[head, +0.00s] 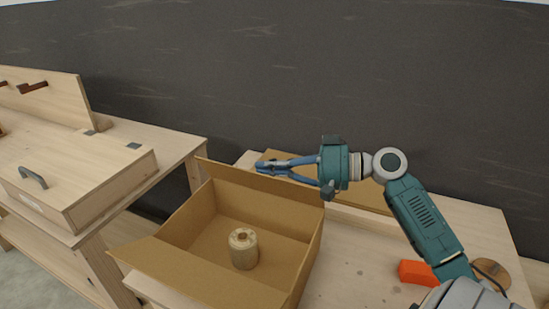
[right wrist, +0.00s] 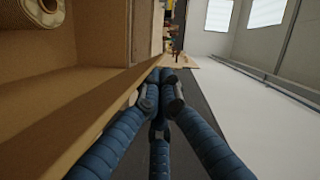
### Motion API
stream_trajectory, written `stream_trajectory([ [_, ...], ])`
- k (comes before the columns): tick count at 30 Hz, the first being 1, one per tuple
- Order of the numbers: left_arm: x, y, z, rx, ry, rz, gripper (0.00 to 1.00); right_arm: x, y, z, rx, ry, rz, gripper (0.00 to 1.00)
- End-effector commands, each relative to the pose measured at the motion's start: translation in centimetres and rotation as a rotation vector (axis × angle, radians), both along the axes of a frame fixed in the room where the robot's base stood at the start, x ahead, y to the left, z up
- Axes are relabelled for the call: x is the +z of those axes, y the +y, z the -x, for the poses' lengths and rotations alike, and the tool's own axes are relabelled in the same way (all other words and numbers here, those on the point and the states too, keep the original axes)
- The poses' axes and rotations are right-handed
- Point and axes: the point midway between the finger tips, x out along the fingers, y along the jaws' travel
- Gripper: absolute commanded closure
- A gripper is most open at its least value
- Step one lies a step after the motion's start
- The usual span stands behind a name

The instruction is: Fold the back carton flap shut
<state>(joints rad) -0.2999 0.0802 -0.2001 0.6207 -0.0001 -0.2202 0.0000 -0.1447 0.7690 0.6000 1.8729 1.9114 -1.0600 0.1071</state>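The open carton (head: 307,255) stands on the table with a beige spool-like roll (head: 243,250) inside. Its back flap (head: 262,183) stands up and leans along the far side. My right gripper (head: 260,167) is just behind and above this flap's top edge, its blue fingers drawn together and pointing left. In the right wrist view the fingertips (right wrist: 165,76) meet beside a cardboard edge (right wrist: 85,120); nothing shows between them. I cannot tell whether they touch the flap. The front flap (head: 175,272) is folded outward. My left gripper is not in view.
Flat cardboard (head: 365,192) lies behind the carton, partly hidden by my right arm. A wooden bench (head: 170,150) with a lidded box (head: 85,180) stands at the left. An orange block (head: 417,273) and a round wooden piece (head: 492,273) lie at the right. A dark wall is behind.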

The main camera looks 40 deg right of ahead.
Motion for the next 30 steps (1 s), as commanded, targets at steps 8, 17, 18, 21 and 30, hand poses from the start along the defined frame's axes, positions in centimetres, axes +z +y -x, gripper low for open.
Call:
stream_trajectory([
  [8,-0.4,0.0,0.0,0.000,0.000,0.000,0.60,-1.3,2.5,1.3,0.001,-0.024,0.046,1.00],
  [17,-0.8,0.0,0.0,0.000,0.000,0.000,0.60,-2.9,4.2,2.2,0.001,-0.023,0.045,1.00],
  [18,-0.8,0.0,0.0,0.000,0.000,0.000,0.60,-3.0,4.4,2.3,0.001,-0.023,0.045,1.00],
  [21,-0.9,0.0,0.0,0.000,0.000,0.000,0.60,-3.4,4.6,2.4,0.001,-0.023,0.045,1.00],
  [30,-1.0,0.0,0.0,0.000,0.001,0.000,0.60,-3.9,5.1,2.6,0.001,-0.023,0.046,1.00],
])
